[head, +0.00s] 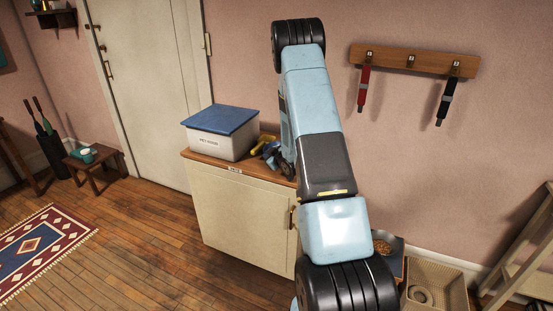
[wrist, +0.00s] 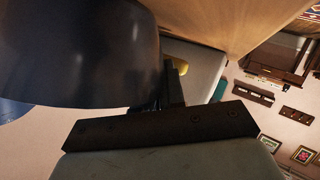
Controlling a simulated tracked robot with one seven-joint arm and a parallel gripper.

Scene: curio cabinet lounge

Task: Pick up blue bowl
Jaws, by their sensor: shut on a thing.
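The blue bowl (wrist: 75,50) fills the upper left of the wrist view as a large, dark, curved shape very close to the camera. My gripper (wrist: 172,88) is shut on it at its right edge. In the head view my arm reaches over the cabinet top, and its near links cover much of the gripper. A small dark blue shape shows there beside the gripper, at the left of the arm. Whether the bowl touches the cabinet top cannot be told.
A white box with a blue lid (head: 222,133) stands on the cabinet (head: 240,212), left of my gripper. A yellow object (head: 263,143) lies between them. A wall rack (head: 412,61) holds a red and a black item. A tan tray (head: 436,285) is on the floor at right.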

